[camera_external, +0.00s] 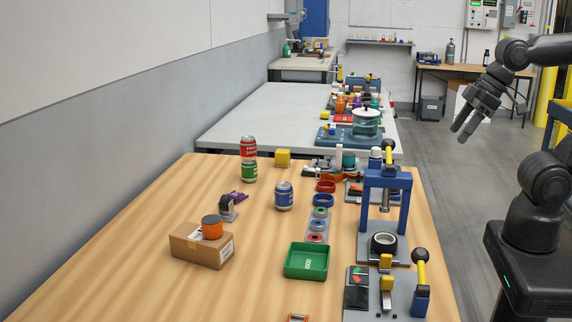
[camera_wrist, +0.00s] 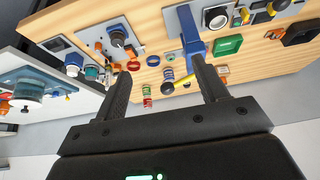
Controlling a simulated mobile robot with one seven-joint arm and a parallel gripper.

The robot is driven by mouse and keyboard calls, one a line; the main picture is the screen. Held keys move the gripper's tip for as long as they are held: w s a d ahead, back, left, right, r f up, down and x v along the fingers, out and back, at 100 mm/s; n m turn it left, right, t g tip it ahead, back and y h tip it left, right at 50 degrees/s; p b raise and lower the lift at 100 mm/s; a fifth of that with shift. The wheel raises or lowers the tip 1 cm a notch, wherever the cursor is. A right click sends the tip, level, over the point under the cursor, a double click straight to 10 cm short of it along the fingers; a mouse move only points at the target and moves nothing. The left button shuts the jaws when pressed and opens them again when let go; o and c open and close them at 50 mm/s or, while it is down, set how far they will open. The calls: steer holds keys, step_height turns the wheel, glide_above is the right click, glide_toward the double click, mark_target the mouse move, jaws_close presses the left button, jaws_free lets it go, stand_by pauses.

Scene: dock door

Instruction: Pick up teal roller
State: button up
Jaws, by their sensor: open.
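A small teal cylinder (camera_external: 348,158), which looks like the teal roller, stands toward the far right of the wooden bench, beside a white cylinder (camera_external: 375,157). It seems to show in the wrist view as a teal piece (camera_wrist: 91,73), left of my left finger. A small teal-green ring (camera_external: 320,212) also lies on a grey strip, so I cannot be certain which piece is meant. My gripper (camera_external: 461,131) is open and empty, high over the floor to the right of the benches. In the wrist view, its fingers (camera_wrist: 162,70) are wide apart with nothing held.
A blue press (camera_external: 372,190) with a yellow lever stands at the bench's right edge. Stacked cans (camera_external: 248,158), a blue can (camera_external: 284,195), a green tray (camera_external: 307,268) and a cardboard box (camera_external: 190,250) occupy the wooden bench. Its left part is mostly bare.

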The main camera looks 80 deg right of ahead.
steer(key=g, duration=0.6)
glide_above(349, 154)
step_height(349, 154, down, 10)
steer(key=f, duration=0.4)
steer(key=shift+d+f, duration=0.25)
steer(key=shift+d, duration=0.05)
steer(key=shift+a+f, duration=0.2)
steer(key=shift+f, duration=1.4)
steer(key=shift+a+f, duration=0.15)
steer(key=shift+f, duration=1.4)
